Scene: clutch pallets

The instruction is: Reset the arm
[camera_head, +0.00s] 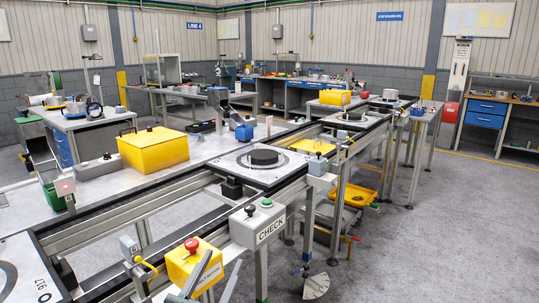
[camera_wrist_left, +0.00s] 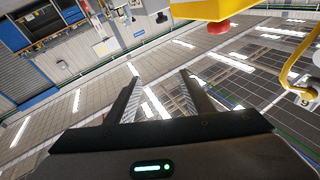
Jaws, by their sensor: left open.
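My left gripper (camera_head: 224,259) shows at the bottom edge of the head view, in front of the yellow box with the red button (camera_head: 193,262). Its two fingers stand apart with nothing between them. In the left wrist view the open gripper (camera_wrist_left: 160,77) points at the far ceiling and wall, with empty air between the fingers. The yellow box (camera_wrist_left: 205,8) and its red button (camera_wrist_left: 219,25) show at the top of that view, apart from the fingers. Most of my left arm is hidden, and my right gripper is not in view.
A grey CHECK box (camera_head: 258,226) with buttons stands just right of the gripper. The conveyor rail (camera_head: 120,216) runs behind it, carrying a pallet with a black disc (camera_head: 264,157). A yellow hook (camera_head: 146,267) is to the left. The floor (camera_head: 430,230) at right is clear.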

